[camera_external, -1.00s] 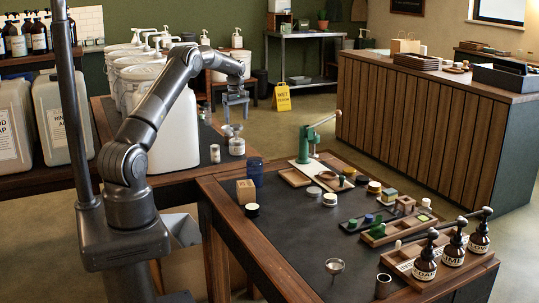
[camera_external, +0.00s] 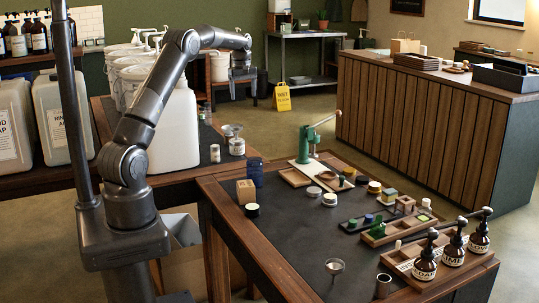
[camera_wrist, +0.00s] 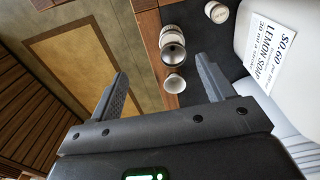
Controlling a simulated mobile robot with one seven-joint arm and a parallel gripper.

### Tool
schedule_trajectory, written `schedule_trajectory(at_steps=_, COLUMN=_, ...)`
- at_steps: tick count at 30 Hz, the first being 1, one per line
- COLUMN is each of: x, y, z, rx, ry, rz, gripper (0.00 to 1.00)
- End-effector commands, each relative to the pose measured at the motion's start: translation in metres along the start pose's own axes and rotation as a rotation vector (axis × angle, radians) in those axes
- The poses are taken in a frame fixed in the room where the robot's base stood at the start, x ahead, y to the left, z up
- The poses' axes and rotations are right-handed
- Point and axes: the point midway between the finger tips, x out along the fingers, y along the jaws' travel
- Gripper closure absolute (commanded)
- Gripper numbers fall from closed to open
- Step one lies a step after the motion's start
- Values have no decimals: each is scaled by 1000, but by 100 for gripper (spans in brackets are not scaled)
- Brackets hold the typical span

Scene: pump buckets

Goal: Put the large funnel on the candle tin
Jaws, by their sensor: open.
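A metal funnel (camera_external: 232,130) is on the rear bench, by the white jug; I take it as the large one. The pale labelled candle tin (camera_external: 237,147) is just in front of it in the external view. They overlap there, and I cannot tell whether the funnel rests on the tin or stands behind it. The wrist view shows a round metal piece with a dark opening (camera_wrist: 173,50) and a small pale cup (camera_wrist: 175,84) below it. My gripper (camera_external: 243,74) is open and empty, raised above this group; its spread fingers (camera_wrist: 163,67) show in the wrist view.
A big white jug (camera_external: 174,130) stands close to the left of the group. A small tin (camera_external: 215,153) stands nearby. The front table (camera_external: 290,240) holds another funnel (camera_external: 335,266), a metal cup (camera_external: 383,286), a green press (camera_external: 305,145) and pump bottles (camera_external: 453,250).

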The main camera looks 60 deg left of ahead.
Motion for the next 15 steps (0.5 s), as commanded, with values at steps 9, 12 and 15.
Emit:
schedule_trajectory(at_steps=9, x=-94, y=-21, z=133, rx=357, ry=54, rz=91, gripper=25)
schedule_trajectory(at_steps=12, x=-115, y=-37, z=173, rx=469, ry=72, rz=118, gripper=25)
schedule_trajectory(at_steps=15, x=-132, y=-58, z=211, rx=579, ry=91, rz=144, gripper=25)
